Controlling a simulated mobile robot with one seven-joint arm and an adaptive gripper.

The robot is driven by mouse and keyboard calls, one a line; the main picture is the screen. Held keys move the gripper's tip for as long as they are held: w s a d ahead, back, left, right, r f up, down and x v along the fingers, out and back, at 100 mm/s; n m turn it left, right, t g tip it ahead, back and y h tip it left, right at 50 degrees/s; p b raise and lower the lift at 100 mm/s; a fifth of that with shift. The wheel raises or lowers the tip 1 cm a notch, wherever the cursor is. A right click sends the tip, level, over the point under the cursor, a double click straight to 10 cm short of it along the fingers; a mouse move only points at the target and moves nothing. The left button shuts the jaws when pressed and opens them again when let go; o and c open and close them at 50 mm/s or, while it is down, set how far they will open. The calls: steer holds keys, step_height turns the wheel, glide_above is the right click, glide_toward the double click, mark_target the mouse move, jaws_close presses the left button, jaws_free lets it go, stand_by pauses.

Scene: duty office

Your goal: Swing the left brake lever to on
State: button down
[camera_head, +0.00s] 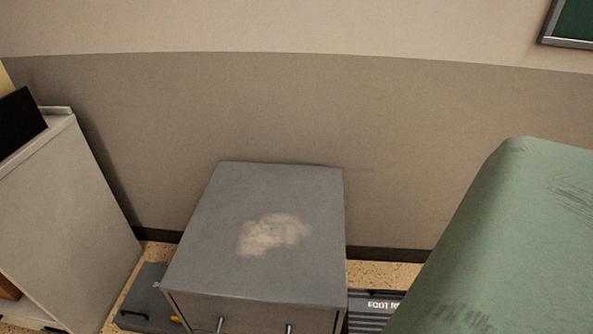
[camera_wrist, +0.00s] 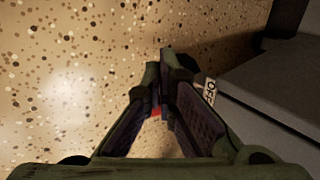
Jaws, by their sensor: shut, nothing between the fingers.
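My gripper (camera_wrist: 157,66) is shut and empty in the wrist view, pointing over the speckled floor. Just right of its fingers, a small pale label reading "OFF" (camera_wrist: 210,91) sits at the edge of a grey housing (camera_wrist: 270,85). A small red patch (camera_wrist: 157,112) shows between the finger bases; I cannot tell what it belongs to. No brake lever can be made out clearly. In the head view, two small metal pieces, a left one (camera_head: 220,324) and a right one (camera_head: 289,328), show at the front of a grey cabinet; I cannot tell whether they are levers.
The grey cabinet (camera_head: 265,200) has a worn pale patch on top. A pale cabinet (camera_head: 70,210) stands at left. A low dark case (camera_head: 150,300) and a panel lettered "FOOT R" (camera_head: 375,308) flank the grey cabinet. The wall (camera_head: 300,120) is behind. Floor (camera_wrist: 60,90) at the wrist view's left is clear.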

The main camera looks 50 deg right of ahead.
steer(key=shift+s+d+p, duration=0.7)
steer(key=shift+s+d, duration=0.55)
steer(key=shift+s, duration=0.45)
steer(key=s+a+r+p, duration=0.5)
steer(key=a+r+p, duration=0.1)
steer(key=a, duration=0.4)
stand_by(0.7)
steer(key=shift+s+r, duration=0.1)
stand_by(0.4)
